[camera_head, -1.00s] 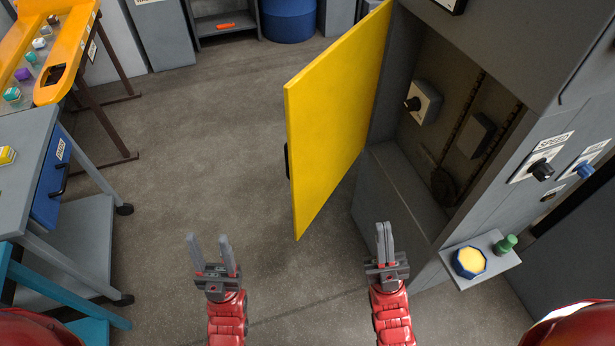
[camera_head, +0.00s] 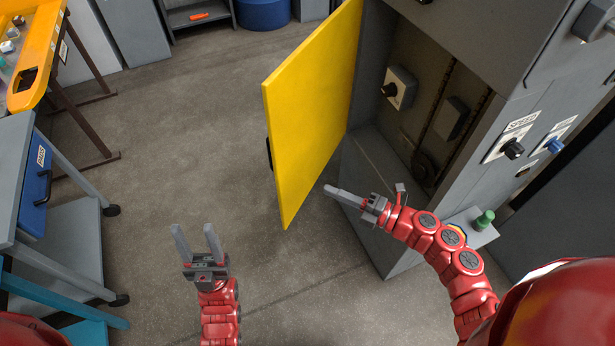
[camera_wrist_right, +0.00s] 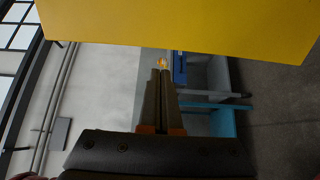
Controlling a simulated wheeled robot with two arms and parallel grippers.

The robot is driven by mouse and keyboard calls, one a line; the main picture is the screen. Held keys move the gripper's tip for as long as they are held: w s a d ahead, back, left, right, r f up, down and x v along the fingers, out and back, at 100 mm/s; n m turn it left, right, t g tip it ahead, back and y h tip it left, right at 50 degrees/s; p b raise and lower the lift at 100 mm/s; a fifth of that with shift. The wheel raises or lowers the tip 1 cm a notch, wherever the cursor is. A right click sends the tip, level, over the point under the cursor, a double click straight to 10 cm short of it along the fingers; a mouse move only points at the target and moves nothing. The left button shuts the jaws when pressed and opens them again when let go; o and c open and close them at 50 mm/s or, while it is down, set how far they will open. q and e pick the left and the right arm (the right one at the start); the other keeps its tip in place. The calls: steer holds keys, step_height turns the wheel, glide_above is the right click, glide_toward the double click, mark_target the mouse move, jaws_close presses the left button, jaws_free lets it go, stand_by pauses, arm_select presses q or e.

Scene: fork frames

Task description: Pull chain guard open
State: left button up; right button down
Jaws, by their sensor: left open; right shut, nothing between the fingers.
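The yellow chain guard (camera_head: 312,110) stands swung out from the grey machine cabinet (camera_head: 515,95), with the chain recess (camera_head: 435,110) exposed. Its dark handle (camera_head: 268,153) shows at the guard's outer left edge. In the right wrist view the shut fingers (camera_wrist_right: 160,75) point past the guard's edge (camera_wrist_right: 180,25), which spans the top. My left gripper (camera_head: 192,230) is open and empty over the floor, left of the guard.
A grey cart with a blue drawer (camera_head: 38,180) stands at the left. An orange sorting table (camera_head: 35,60) is behind it. A small shelf with a green knob (camera_head: 485,219) juts from the cabinet beside my right arm. The floor (camera_head: 190,130) left of the guard is clear.

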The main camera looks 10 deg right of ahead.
mark_target(277, 168)
steer(key=p+x, duration=0.2)
steer(key=x, duration=0.4)
steer(key=p+x, duration=0.3)
steer(key=x, duration=0.3)
steer(key=shift+a+r, duration=0.15)
steer(key=shift+r, duration=0.1)
steer(key=shift+w+a+f, duration=0.25)
steer(key=shift+w+a, duration=0.05)
steer(key=shift+a, duration=0.15)
steer(key=shift+a, duration=0.1)
